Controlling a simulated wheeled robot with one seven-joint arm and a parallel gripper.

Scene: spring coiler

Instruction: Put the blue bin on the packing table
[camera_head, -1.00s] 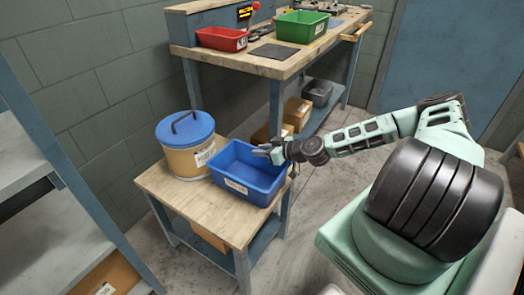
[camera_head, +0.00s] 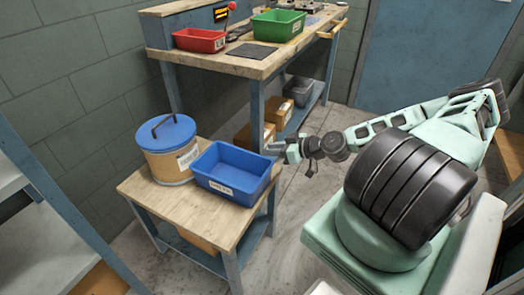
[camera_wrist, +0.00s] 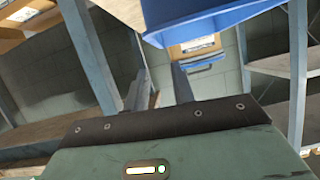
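The blue bin (camera_head: 236,172) stands upright and empty on a small wooden-topped table (camera_head: 165,208), near its right rear side. A white label is on its front wall. My gripper (camera_head: 274,149) is just right of the bin's right rim, apart from it as far as I can tell. In the wrist view, the blue bin (camera_wrist: 200,18) fills the top edge, and my gripper's two fingers (camera_wrist: 162,84) stand apart with nothing between them. A longer workbench (camera_head: 225,62) stands behind; no label shows which one is the packing table.
A blue-lidded tub (camera_head: 168,150) stands left of the bin. The workbench holds a red bin (camera_head: 200,41), a green bin (camera_head: 278,24) and a dark mat (camera_head: 252,50). Boxes sit on its lower shelf. A shelf rack (camera_head: 50,205) stands at the left.

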